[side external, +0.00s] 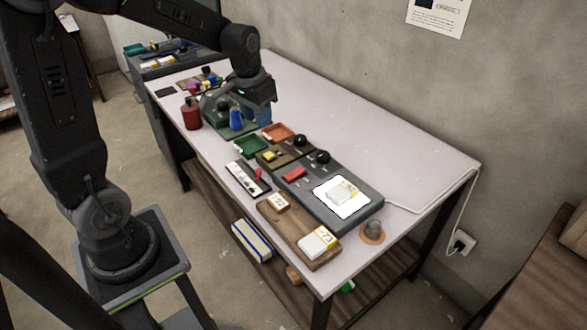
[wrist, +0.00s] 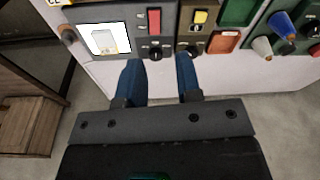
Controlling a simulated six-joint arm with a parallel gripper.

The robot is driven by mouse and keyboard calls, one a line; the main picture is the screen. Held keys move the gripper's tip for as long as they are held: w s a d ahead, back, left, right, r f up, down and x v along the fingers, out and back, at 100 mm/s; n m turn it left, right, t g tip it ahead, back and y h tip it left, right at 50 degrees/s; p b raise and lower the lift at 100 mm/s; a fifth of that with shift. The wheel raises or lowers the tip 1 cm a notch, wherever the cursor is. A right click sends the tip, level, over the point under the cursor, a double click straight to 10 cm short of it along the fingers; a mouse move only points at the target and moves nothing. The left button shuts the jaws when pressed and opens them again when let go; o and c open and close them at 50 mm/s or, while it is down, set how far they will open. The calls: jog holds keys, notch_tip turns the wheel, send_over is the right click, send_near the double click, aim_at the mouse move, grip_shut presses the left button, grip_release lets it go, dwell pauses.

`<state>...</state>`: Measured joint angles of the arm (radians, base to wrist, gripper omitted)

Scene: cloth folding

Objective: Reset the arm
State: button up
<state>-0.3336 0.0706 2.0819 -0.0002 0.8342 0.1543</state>
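My gripper (side external: 263,98) is raised over the far half of the table, above the green board area in the side view. In the wrist view my gripper (wrist: 160,75) shows two blue fingers spread apart, with nothing between them. A bright white square (side external: 341,197), perhaps the cloth, lies flat on the dark grey board near the table's near end. A pale block shape shows on it; I cannot tell whether it is printed or solid. The white square also shows in the wrist view (wrist: 105,38), left of the fingers and apart from them.
A red canister (side external: 192,116) and a blue cone-shaped item (side external: 236,118) stand near my gripper. Green (side external: 252,145) and orange (side external: 279,132) trays and a wooden board (side external: 300,238) with pale blocks line the front side. The table (side external: 385,150) is bare along the wall.

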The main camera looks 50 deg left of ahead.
jog(key=s+d+r+m+t, duration=0.1)
jog(key=s+d+r+t, duration=0.1)
jog(key=s+d+r, duration=0.2)
jog(key=s+d+r+m+t, duration=0.1)
jog(key=s+d+r, duration=0.2)
jog(key=s+d, duration=0.5)
jog(key=shift+s+r+t+h, duration=0.3)
jog(key=shift+s+r+t, duration=0.1)
jog(key=shift+s, duration=1.25)
dwell(0.6)
